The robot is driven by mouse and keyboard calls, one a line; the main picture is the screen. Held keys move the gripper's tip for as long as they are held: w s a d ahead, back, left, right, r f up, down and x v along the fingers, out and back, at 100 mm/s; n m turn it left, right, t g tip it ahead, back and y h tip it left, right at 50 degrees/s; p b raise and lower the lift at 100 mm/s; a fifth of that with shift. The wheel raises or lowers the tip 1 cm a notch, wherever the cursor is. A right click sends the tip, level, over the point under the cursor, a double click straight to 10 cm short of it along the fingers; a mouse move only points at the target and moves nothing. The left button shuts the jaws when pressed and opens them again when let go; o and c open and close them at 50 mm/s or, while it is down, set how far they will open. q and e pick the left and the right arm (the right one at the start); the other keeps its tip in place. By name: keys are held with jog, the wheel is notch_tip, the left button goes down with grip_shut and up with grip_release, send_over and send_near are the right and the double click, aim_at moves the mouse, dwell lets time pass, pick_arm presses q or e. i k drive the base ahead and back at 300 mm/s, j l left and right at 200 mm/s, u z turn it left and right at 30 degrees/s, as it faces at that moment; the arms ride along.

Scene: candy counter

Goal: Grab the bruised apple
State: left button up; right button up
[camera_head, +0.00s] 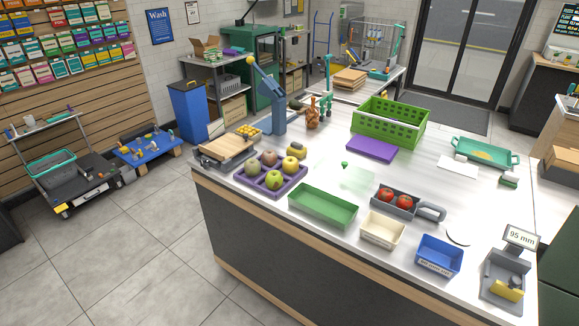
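A purple tray (293,184) on the white counter holds several apples. They are a dull grey-green apple (253,168) at the left, a reddish apple (270,158) at the back, a yellowish apple (290,163) at the right and a yellow-green apple (274,180) at the front. Two red apples, one on the left (385,196) and one on the right (404,202), sit in a grey container (382,207). I cannot tell for sure which apple is bruised at this size. Neither of my grippers is in view.
A green tray (322,208), cream bin (382,231) and blue bin (438,256) line the counter's front. A green crate (388,122) stands behind a purple block (373,149). A blue lever device (272,110) stands behind the apple tray. A gauge reading 95 mm (521,238) is at right.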

aim_at(274, 179)
jog(key=i+j+u, duration=0.1)
jog(key=i+j, duration=0.2)
jog(key=i, duration=0.15)
jog(key=i+j+u, duration=0.1)
jog(key=i+j, duration=0.15)
jog(key=i, duration=0.15)
jog(key=i+j+u, duration=0.15)
jog(key=i, duration=0.3)
